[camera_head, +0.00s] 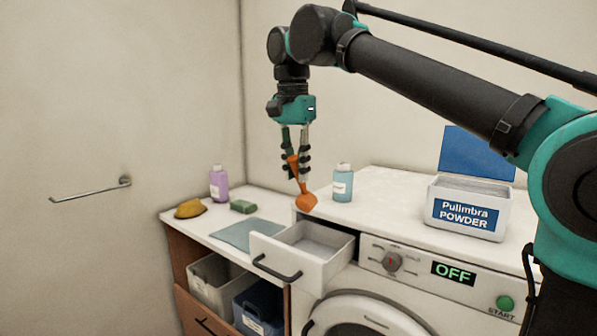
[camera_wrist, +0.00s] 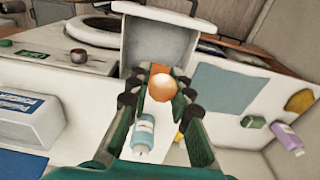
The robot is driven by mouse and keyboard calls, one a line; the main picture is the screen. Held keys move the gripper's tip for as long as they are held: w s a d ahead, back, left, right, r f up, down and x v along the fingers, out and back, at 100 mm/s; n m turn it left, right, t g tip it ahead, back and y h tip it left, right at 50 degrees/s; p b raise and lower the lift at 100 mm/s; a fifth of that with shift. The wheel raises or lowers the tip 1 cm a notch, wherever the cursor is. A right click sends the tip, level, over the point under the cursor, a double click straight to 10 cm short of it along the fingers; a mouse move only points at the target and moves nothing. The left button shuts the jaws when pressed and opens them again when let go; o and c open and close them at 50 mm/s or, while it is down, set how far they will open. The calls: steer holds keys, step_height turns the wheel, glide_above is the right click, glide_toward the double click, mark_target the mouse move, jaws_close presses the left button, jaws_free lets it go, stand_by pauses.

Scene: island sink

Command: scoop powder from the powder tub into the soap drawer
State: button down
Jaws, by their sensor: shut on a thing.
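My gripper (camera_head: 297,170) is shut on the handle of an orange scoop (camera_head: 306,202). The scoop hangs bowl down, tilted, near the back of the open soap drawer (camera_head: 277,259) and apparently above it. The scoop's bowl (camera_wrist: 162,88) shows between my fingers in the wrist view, with the drawer (camera_wrist: 166,50) beyond it. I cannot tell whether the bowl holds powder. The white powder tub (camera_head: 465,212), labelled "Pulimbra POWDER", stands open on the washer top at the right, its blue lid (camera_head: 475,155) raised. The tub (camera_wrist: 30,112) is at the left in the wrist view.
A light blue bottle (camera_head: 342,183) stands on the washer top right of the scoop. A towel bar (camera_head: 92,190) is on the wall.

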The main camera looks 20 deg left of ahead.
steer(key=shift+s+a+r, duration=0.1)
steer(key=shift+s+r, duration=0.1)
steer(key=shift+w+d+f, duration=0.2)
steer(key=shift+w+f, duration=0.05)
steer(key=shift+w, duration=0.1)
steer(key=shift+w+d+f+g+y, duration=0.15)
steer(key=shift+w+f+g+y, duration=0.35)
steer(key=shift+g, duration=0.3)
steer(key=shift+s+a+f+t+h, duration=0.15)
steer(key=shift+s+f+t+h, duration=0.1)
steer(key=shift+s+t, duration=0.15)
steer(key=shift+s+a+f+t+h, duration=0.1)
steer(key=shift+s+t+h, duration=0.2)
steer(key=shift+t, duration=0.2)
steer(key=s+a+f+t+h, duration=0.2)
steer(key=s+t, duration=0.5)
steer(key=t, duration=0.4)
steer(key=shift+a+f+h, duration=0.3)
steer(key=shift+a+h, duration=0.15)
steer(key=shift+h, duration=0.8)
